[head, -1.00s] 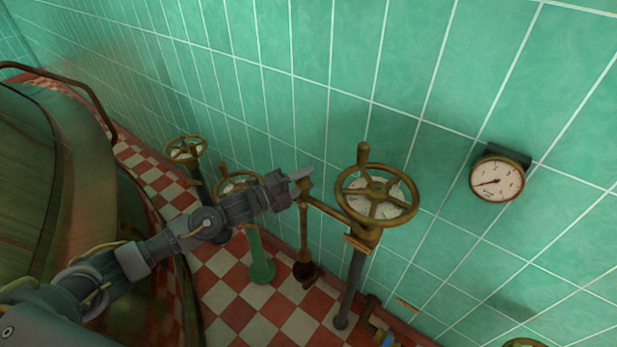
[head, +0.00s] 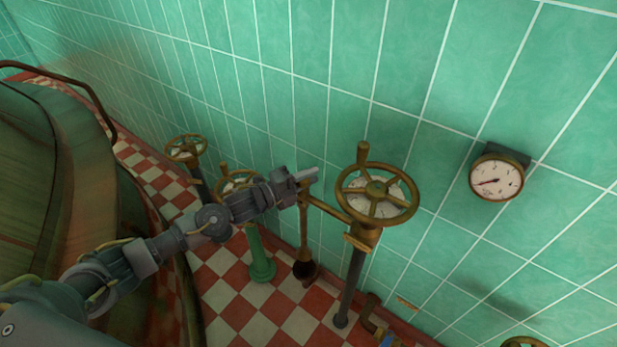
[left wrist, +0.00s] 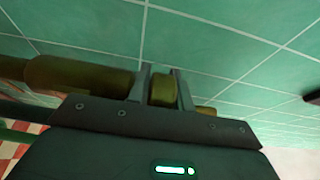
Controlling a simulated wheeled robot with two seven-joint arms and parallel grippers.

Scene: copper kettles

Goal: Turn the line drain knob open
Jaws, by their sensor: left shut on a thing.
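The brass line drain knob (left wrist: 163,90) sits at the end of a thick brass pipe (left wrist: 85,78) in the left wrist view. My left gripper (left wrist: 164,88) has one finger on each side of the knob and is shut on it. In the head view my left gripper (head: 308,175) is at the top of the thin brass standpipe (head: 304,235), left of the large handwheel, and its fingers hide most of the knob. My right gripper is in neither view.
A large brass handwheel (head: 377,194) on a dark post stands close to the right of my gripper. A gauge (head: 496,178) hangs on the green tiled wall. A copper kettle (head: 60,200) fills the left.

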